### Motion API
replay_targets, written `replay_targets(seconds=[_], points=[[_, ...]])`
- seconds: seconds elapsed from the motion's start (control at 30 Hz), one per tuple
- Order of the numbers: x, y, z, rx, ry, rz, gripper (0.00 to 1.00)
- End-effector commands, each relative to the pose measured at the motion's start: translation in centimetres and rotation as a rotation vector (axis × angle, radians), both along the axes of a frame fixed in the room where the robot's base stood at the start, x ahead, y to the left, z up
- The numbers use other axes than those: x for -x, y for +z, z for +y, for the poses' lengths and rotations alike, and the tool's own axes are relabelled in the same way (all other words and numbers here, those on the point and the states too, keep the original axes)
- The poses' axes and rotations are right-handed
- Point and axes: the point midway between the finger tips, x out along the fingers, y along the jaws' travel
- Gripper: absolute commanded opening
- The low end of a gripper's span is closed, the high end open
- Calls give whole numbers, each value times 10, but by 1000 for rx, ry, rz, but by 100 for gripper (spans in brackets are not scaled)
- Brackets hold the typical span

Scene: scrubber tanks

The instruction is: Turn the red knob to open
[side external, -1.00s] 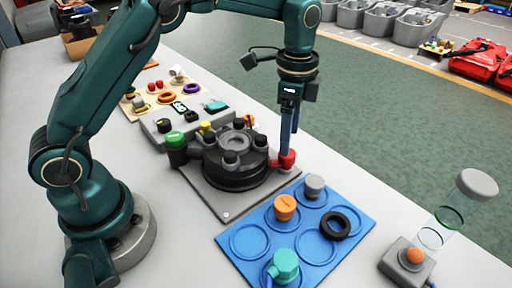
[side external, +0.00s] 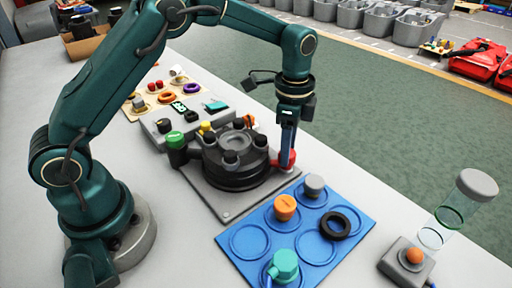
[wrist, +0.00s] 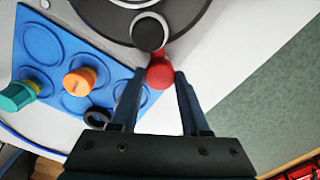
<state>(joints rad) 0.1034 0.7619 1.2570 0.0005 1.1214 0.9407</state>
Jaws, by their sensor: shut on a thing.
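The red knob (side external: 292,157) sits at the right side of the round black tank unit (side external: 236,160), on a grey base plate. My gripper (side external: 287,163) points down at it, and its fingers cover part of the knob in the side view. In the wrist view the red knob (wrist: 159,74) is between the fingertips of my gripper (wrist: 158,80), one finger on each side. The gripper is shut on the knob. A black knob (wrist: 149,33) on the tank unit is close by the red one.
A blue tray (side external: 325,249) with orange, grey and teal caps and a black ring lies in front. A green knob (side external: 175,141) stands at the unit's left. A clear cylinder (side external: 447,216) and a box with an orange button (side external: 414,256) stand at the right.

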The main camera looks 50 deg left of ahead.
Motion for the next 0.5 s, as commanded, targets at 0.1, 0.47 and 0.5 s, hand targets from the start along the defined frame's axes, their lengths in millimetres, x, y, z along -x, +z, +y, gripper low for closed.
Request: replay_targets(seconds=[0.1,0.47,0.5], points=[[0,0,0,1,17,1,0],[0,1,0,1,215,2,0],[0,1,0,1,250,2,0]])
